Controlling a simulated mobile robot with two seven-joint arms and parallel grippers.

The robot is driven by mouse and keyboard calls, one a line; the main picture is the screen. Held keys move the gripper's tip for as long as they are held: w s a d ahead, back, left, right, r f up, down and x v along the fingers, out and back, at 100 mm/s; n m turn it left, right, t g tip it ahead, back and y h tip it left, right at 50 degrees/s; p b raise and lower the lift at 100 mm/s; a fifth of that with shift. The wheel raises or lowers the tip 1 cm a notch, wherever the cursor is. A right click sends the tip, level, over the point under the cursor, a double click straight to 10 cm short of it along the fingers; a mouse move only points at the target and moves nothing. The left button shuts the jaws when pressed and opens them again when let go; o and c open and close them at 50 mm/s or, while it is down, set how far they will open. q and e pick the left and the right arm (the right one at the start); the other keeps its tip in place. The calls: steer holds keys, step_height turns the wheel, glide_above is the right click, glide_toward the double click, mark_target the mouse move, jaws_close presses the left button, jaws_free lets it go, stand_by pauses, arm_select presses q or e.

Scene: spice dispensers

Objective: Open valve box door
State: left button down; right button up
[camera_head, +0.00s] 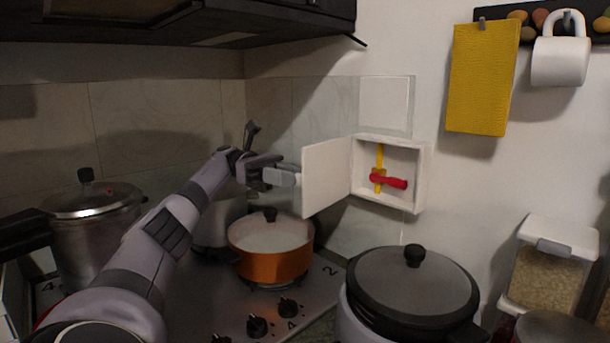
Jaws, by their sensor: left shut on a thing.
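The valve box (423,185) is a white box set on the right-hand wall, above the stove's right side. Its white door (328,175) stands swung open to the left, hinged on the box's left side. Inside the box show a yellow pipe (379,158) and a red valve handle (393,182). My left gripper (292,177) is at the door's free left edge, its fingers shut there on the door. The exact contact of the fingertips is small and partly hidden. My right gripper is not in view.
An orange pot (270,262) stands on the stove (215,300) below my left gripper. A large steel pot (95,225) is at the left, and a black-lidded pot (413,285) is at the front right. A yellow towel (482,80) hangs at the upper right. Dark cabinets (200,25) overhang the stove.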

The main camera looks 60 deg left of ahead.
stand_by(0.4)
arm_select(q)
steer(key=c, duration=0.9)
jaws_free()
steer(key=shift+w+d, duration=0.15)
steer(key=shift+d, duration=0.05)
